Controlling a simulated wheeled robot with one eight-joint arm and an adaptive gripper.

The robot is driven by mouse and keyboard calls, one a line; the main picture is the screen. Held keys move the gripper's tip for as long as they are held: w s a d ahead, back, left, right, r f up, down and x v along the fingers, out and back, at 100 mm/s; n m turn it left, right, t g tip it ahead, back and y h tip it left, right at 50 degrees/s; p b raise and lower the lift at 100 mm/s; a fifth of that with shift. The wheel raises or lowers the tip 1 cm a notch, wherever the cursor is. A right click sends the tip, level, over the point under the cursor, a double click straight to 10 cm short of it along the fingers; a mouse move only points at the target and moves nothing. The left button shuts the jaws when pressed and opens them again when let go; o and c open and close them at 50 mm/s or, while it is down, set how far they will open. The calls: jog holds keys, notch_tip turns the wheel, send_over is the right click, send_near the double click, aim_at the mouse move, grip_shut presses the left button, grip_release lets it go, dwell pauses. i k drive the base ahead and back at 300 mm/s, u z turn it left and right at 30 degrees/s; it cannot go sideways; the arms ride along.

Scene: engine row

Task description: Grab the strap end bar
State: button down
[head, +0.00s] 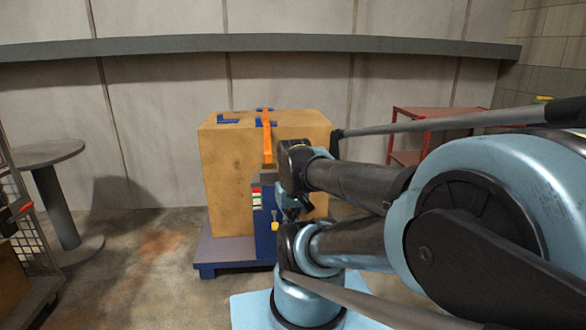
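An orange strap (267,140) runs over the top of a large tan crate (228,175) and hangs a short way down its front. At its lower end is a small greyish piece (267,173), which may be the end bar; it is too small to tell clearly. My gripper (290,207) appears as a small dark shape in front of the crate, just right of and below the strap end. My own arm partly hides it. I cannot see its fingertips clearly, nor whether it touches anything.
The crate stands on a blue pallet (222,269), with a blue post (264,235) at its front. Blue brackets (228,120) sit on top. A round grey table (40,153) and a wire cart (25,235) stand left; a red rack (430,113) stands behind right. Floor left of the pallet is clear.

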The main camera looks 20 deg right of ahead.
aim_at(269, 164)
jog(key=z, duration=0.1)
jog(key=k, duration=0.45)
jog(key=u, duration=0.45)
jog(key=i, duration=1.35)
jog(key=z, duration=0.65)
